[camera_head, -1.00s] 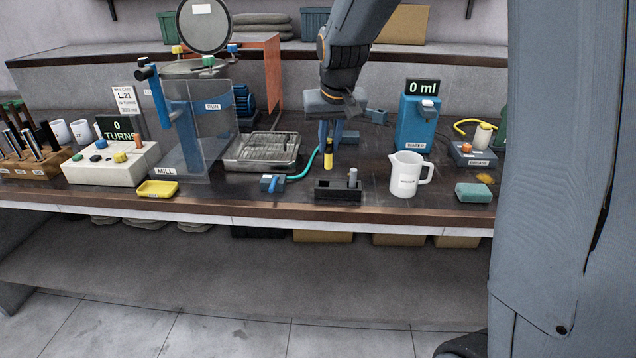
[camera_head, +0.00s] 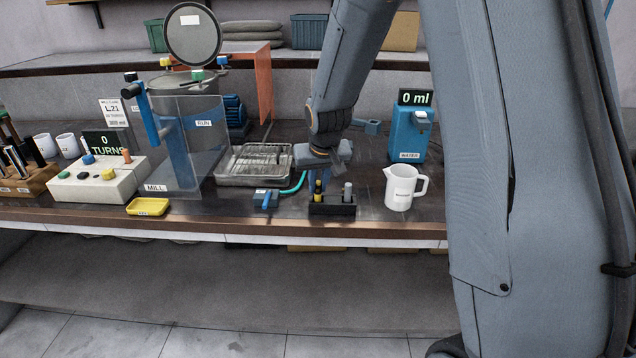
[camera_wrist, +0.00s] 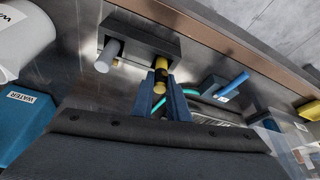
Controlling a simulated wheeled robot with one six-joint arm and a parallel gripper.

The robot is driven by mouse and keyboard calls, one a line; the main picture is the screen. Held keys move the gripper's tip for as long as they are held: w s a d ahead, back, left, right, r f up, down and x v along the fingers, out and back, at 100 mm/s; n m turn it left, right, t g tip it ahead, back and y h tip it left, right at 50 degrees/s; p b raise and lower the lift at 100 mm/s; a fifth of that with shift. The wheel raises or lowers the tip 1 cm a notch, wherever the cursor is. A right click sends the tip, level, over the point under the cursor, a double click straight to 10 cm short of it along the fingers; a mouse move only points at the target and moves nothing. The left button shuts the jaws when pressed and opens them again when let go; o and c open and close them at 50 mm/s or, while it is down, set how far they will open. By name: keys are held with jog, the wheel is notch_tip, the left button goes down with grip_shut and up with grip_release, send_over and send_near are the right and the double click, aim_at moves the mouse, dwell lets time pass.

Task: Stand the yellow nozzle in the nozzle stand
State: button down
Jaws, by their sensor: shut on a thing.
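The nozzle stand (camera_head: 333,207) is a dark block near the front edge of the bench; it also shows in the wrist view (camera_wrist: 150,43). A grey nozzle (camera_head: 347,192) stands upright at its right end. My gripper (camera_head: 318,186) points down over the stand's left end, shut on the yellow nozzle (camera_head: 318,195). In the wrist view the yellow nozzle (camera_wrist: 160,76) shows between the blue fingers, its yellow and black body overlapping the stand's edge. The nozzle's lower end is at the stand, but I cannot tell whether it is inside a hole.
A white jug (camera_head: 401,188) stands right of the stand. A blue-handled valve (camera_head: 268,198) with a green hose lies to the left, near a metal tray (camera_head: 252,177). A yellow dish (camera_head: 148,207) is further left. The blue water dispenser (camera_head: 408,135) stands behind the jug.

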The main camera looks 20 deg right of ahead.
jog(key=shift+f, duration=0.3)
jog(key=c, duration=1.7)
grip_release()
jog(key=shift+r, duration=0.1)
jog(key=shift+s+r, duration=0.1)
jog(key=shift+r, duration=0.45)
jog(key=s+b+v, duration=0.1)
jog(key=b+v, duration=0.2)
jog(key=v, duration=0.8)
jog(key=s+f+g, duration=0.1)
jog(key=s+f, duration=0.3)
jog(key=s, duration=0.2)
jog(key=s+f+g, duration=0.1)
jog(key=s+f, duration=0.3)
jog(key=s, duration=0.3)
jog(key=s+f+g, duration=0.1)
jog(key=s+f, duration=0.3)
jog(key=s, duration=0.3)
jog(key=shift+n, duration=0.3)
